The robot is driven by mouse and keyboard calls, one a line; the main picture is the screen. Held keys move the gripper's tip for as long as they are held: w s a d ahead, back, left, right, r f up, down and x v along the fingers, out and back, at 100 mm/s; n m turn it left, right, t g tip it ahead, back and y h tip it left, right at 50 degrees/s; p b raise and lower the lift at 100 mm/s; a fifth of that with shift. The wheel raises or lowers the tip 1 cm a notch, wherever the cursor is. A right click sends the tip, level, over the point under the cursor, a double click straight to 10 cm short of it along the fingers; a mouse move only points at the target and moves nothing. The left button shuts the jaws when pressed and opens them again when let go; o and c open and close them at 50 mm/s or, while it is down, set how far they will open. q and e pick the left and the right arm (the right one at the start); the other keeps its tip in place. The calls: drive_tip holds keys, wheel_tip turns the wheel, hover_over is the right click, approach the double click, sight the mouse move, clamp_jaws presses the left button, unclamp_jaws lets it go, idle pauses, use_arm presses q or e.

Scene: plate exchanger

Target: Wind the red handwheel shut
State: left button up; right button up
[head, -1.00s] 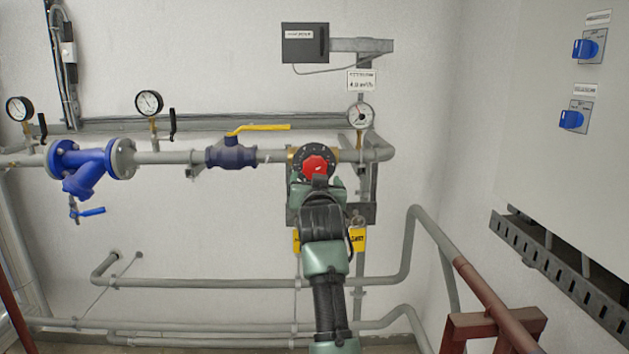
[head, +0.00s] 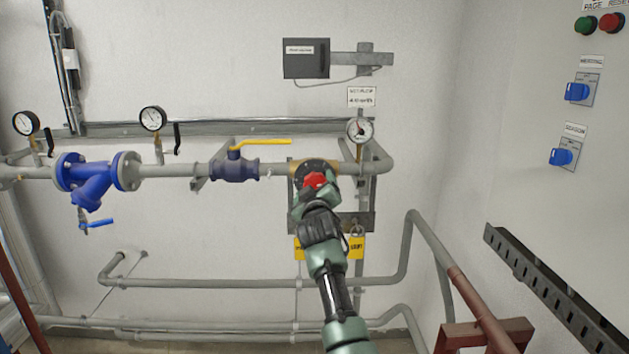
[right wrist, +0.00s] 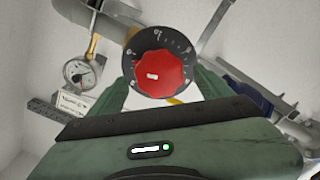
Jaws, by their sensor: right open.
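The red handwheel (head: 315,180) sits on a dark round dial plate in the pipe line. It also shows in the right wrist view (right wrist: 165,76), with white marks on the dark dial around it. My right gripper (head: 317,192) is at the handwheel, partly covering its lower side in the head view. In the right wrist view its green fingers are spread, one on each side of the dial, with the wheel showing between them. I cannot tell whether the fingers touch it. My left gripper is not in view.
A blue valve with a yellow lever (head: 262,144) is left of the handwheel. A gauge (head: 360,131) is just above right. Yellow tags (head: 356,246) hang below. Lower pipes (head: 230,283) and a cabinet (head: 540,130) on the right bound the room.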

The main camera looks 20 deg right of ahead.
drive_tip(key=shift+x, duration=1.25)
drive_tip(key=c, duration=1.4)
drive_tip(key=shift+o, duration=0.2)
drive_tip(key=m+b, duration=0.2)
drive_tip(key=b, duration=0.1)
drive_tip(key=shift+f+m, duration=0.2)
drive_tip(key=shift+m, duration=0.1)
drive_tip(key=shift+r+m+b, duration=0.2)
drive_tip(key=shift+m+b, duration=0.1)
drive_tip(key=shift+b, duration=0.1)
